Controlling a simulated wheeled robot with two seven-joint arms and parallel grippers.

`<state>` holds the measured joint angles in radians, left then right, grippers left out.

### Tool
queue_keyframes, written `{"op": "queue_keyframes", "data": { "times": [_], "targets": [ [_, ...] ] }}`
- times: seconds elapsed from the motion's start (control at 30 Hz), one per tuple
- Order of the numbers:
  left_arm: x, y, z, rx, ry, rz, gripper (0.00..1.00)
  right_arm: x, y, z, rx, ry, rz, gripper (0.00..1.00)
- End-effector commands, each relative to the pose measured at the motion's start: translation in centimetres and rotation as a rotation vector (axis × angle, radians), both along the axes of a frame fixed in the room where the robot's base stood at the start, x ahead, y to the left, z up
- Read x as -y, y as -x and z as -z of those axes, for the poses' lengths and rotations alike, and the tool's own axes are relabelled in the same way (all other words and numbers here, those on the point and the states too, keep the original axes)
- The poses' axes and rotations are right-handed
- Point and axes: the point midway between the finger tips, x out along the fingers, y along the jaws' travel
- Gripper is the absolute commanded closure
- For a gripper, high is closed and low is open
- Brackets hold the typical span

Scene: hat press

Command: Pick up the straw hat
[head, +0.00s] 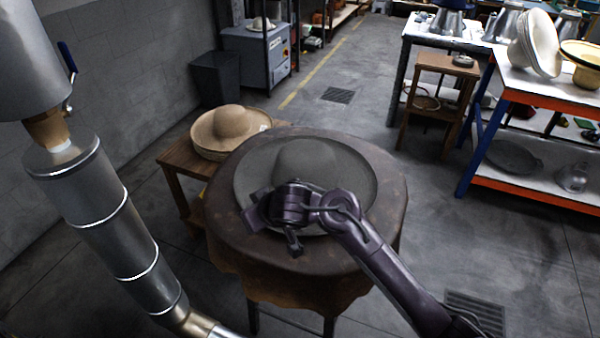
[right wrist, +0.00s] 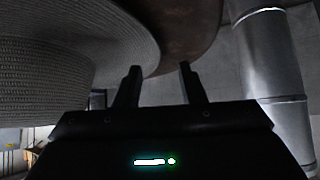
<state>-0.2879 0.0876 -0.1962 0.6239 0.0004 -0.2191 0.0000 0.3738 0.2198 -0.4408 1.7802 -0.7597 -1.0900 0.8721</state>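A grey woven straw hat (head: 308,165) lies crown up on a round table with a brown cover (head: 225,228). In the right wrist view its brim (right wrist: 125,35) fills the upper left. My right gripper (head: 255,212) is over the near left part of the brim in the head view. In the right wrist view my right gripper (right wrist: 160,70) has its two fingers apart with nothing held. The brim's edge shows near the left fingertip; I cannot tell whether it lies between the fingers. My right arm hides part of the near brim. My left gripper is out of view.
Tan straw hats (head: 228,125) lie on a low wooden table (head: 178,163) just left of the round table. A large metal pipe (head: 105,215) stands at the left. An orange-edged bench (head: 545,95) is at the right. The floor behind is open.

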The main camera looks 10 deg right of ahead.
Motion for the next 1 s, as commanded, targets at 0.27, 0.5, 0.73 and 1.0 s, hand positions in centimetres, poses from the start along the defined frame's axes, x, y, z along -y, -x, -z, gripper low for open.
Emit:
{"op": "queue_keyframes", "data": {
  "times": [0.27,0.5,0.73,1.0],
  "targets": [
    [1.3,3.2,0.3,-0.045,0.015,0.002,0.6,-1.0,-2.9,1.9,0.001,0.004,0.001,0.64],
    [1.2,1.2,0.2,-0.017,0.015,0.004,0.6,-1.8,-4.4,3.6,0.002,0.001,0.002,0.64],
    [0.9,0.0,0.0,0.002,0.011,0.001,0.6,-1.8,-4.4,3.7,0.002,0.001,0.001,0.66],
    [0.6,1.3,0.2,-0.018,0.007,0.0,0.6,-1.8,-4.3,3.7,0.002,0.001,0.001,1.0]
  ]
}}
